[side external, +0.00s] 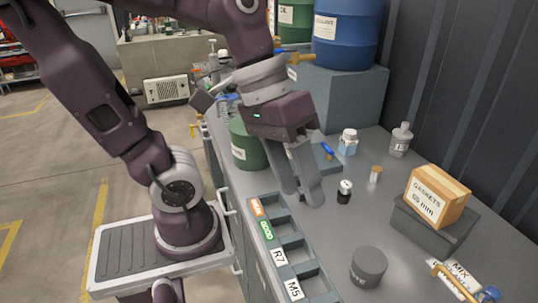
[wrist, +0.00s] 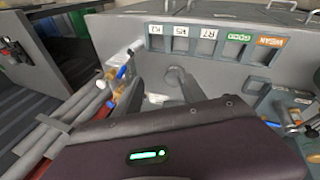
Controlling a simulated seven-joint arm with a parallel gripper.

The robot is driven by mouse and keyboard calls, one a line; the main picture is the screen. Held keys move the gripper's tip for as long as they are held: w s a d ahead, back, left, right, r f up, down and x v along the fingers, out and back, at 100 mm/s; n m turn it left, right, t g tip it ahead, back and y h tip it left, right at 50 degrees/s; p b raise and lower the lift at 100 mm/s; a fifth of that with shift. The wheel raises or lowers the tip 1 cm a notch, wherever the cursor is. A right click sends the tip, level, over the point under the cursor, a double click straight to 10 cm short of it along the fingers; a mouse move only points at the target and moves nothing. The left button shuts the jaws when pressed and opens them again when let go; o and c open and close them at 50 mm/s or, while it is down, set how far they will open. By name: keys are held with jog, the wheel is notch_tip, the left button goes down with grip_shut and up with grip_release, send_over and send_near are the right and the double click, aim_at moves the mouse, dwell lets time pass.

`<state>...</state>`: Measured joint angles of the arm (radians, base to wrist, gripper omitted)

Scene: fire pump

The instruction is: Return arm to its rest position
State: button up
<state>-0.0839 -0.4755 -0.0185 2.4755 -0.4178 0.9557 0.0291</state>
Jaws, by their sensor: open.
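My gripper (side external: 302,193) hangs low over the grey workbench in the side external view, its two fingers apart and pointing down. I see nothing held between them. It is just behind the labelled slot rack (side external: 299,240) and left of a small black canister with a white top (side external: 344,192). Whether the fingertips touch the bench is unclear. In the wrist view, the dark wrist housing with a green light fills the foreground and hides much of the bench. The slot rack (wrist: 214,45) shows at the top of that view.
A green drum (side external: 245,148) stands close left of my gripper. A large blue drum (side external: 345,35) stands on a raised block behind.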

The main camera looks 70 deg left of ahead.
jog(key=s+a+m+t+y, duration=0.2)
jog(key=a+y, duration=0.1)
jog(key=a, duration=0.3)
jog(key=shift+a+r+m+t+y, duration=0.2)
jog(key=shift+r+m+t+y, duration=0.1)
jog(key=shift+m+t, duration=0.1)
